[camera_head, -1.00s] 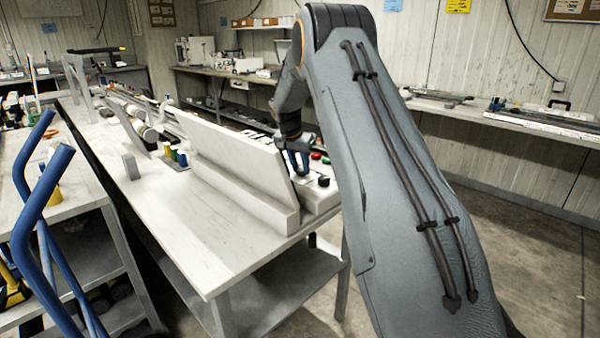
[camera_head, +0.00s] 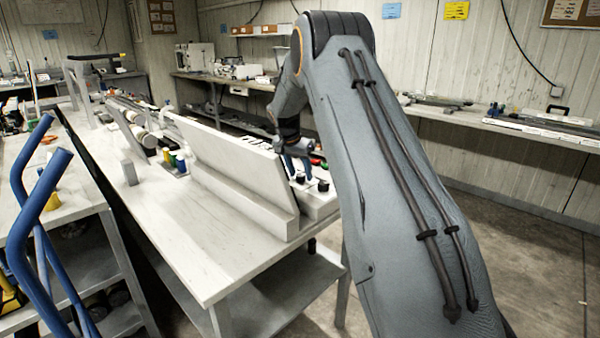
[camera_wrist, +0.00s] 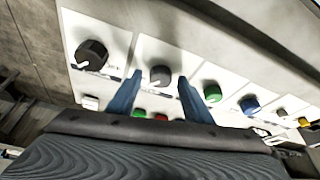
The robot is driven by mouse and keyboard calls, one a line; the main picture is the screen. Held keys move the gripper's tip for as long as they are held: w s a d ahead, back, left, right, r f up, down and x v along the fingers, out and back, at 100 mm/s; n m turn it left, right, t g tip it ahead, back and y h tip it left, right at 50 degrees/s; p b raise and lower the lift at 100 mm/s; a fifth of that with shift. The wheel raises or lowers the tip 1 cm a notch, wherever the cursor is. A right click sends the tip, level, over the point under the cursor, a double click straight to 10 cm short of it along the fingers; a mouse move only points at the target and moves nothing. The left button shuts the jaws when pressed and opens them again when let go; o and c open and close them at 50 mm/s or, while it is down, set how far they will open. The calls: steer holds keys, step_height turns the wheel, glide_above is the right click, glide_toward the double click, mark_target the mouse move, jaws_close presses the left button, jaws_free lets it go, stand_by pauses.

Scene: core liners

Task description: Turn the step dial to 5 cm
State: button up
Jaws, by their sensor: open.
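The control panel (camera_wrist: 120,34) shows a larger black dial (camera_wrist: 92,52) with a white pointer line on the left and a smaller dark dial (camera_wrist: 160,76) with a white mark right of it. Their printed labels are too blurred to read, so I cannot tell which is the step dial. My gripper (camera_wrist: 160,82) is open, its two blue fingers on either side of the smaller dark dial. I cannot tell whether they touch it. In the head view, my gripper (camera_head: 291,163) is over the panel's near end, partly hidden by the white upright board (camera_head: 225,150).
Right of my fingers are a green knob (camera_wrist: 211,90), a blue knob (camera_wrist: 249,104) and a yellow knob (camera_wrist: 304,121). Small green and red parts show below the dials. The board stands along the bench (camera_head: 165,230) beside the panel.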

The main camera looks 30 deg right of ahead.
steer(key=b+v, duration=0.1)
steer(key=v, duration=0.6)
steer(key=shift+a+r, duration=0.2)
steer(key=shift+r, duration=0.15)
steer(key=shift+s, duration=0.15)
